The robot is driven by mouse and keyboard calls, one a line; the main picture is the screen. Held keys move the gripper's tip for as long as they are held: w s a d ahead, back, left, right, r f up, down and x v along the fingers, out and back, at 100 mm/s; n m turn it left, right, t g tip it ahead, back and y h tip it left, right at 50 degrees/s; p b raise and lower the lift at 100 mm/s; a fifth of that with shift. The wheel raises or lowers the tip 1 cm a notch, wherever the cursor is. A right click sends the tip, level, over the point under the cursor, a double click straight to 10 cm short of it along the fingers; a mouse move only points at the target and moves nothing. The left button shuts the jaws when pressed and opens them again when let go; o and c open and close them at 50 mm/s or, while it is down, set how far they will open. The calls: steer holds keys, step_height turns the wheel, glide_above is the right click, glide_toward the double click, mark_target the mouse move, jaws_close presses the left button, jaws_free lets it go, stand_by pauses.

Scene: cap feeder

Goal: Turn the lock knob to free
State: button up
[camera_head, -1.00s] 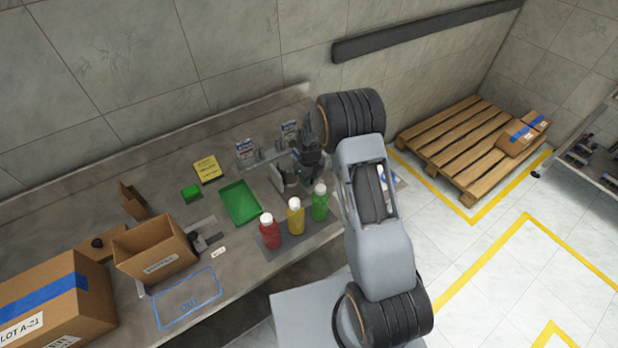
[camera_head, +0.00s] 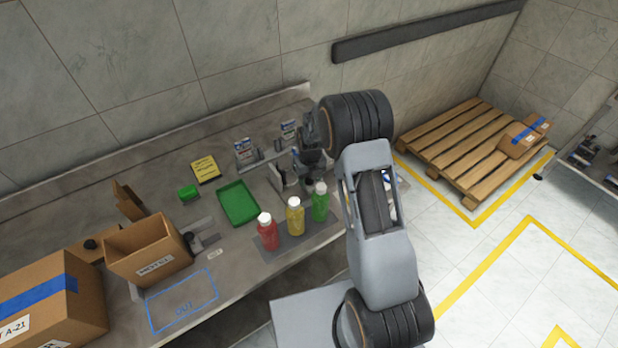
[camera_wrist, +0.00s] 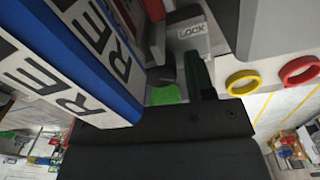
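My gripper (camera_head: 308,158) is low over the back right of the bench, at the small grey fixture (camera_head: 283,176) behind the bottles. In the wrist view a grey block with a LOCK label (camera_wrist: 192,32) is close at the top centre. A dark rounded part, possibly the lock knob (camera_wrist: 164,74), is just below and left of the label. A dark upright finger-like part (camera_wrist: 201,78) stands beside it. My gripper's black body fills the bottom of the wrist view. The finger gap is hidden or too dark to read, and I cannot tell whether they touch the knob.
Red (camera_head: 267,232), yellow (camera_head: 295,216) and green (camera_head: 320,203) bottles stand in front of the fixture. A green tray (camera_head: 238,203) lies to their left. Blue-and-white boxes (camera_wrist: 75,55) crowd the wrist view's left. Red (camera_wrist: 300,69) and yellow (camera_wrist: 243,82) rings show on its right.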

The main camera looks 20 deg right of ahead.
steer(key=shift+o, duration=0.6)
steer(key=shift+w+r, duration=0.1)
steer(key=shift+r, duration=0.15)
step_height(320, 180, up, 13)
steer(key=b, duration=0.2)
steer(key=shift+d+r, duration=0.15)
